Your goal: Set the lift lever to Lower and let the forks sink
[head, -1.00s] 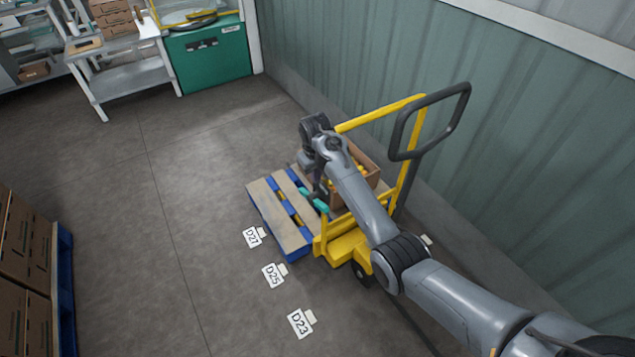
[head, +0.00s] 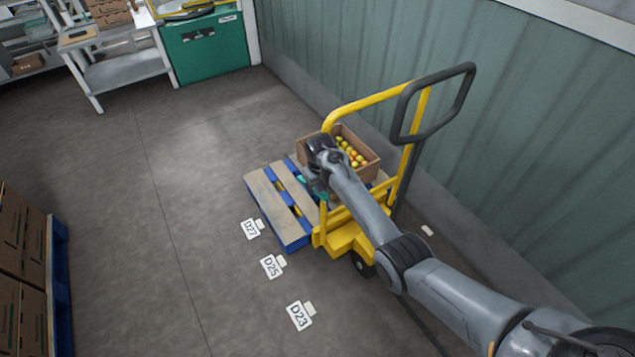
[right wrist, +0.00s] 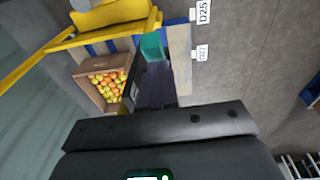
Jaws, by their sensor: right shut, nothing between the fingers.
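The yellow pallet truck (head: 346,237) stands by the wall, with a black loop handle (head: 461,84) on its upright. It also shows in the right wrist view (right wrist: 103,17). I cannot make out the lift lever or its setting. The forks are hidden under the wood and blue pallet (head: 268,209), so their height cannot be told. My right gripper (head: 302,182) is over the pallet, beside the crate, on the far side of the truck's yellow frame. Its teal fingertips (right wrist: 152,47) are shut and empty. My left gripper is not in view.
Floor labels D27 (head: 251,229), D25 (head: 271,266) and D23 (head: 299,315) lie left of the truck. Stacked cartons (head: 22,250) stand at far left. The middle floor is clear.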

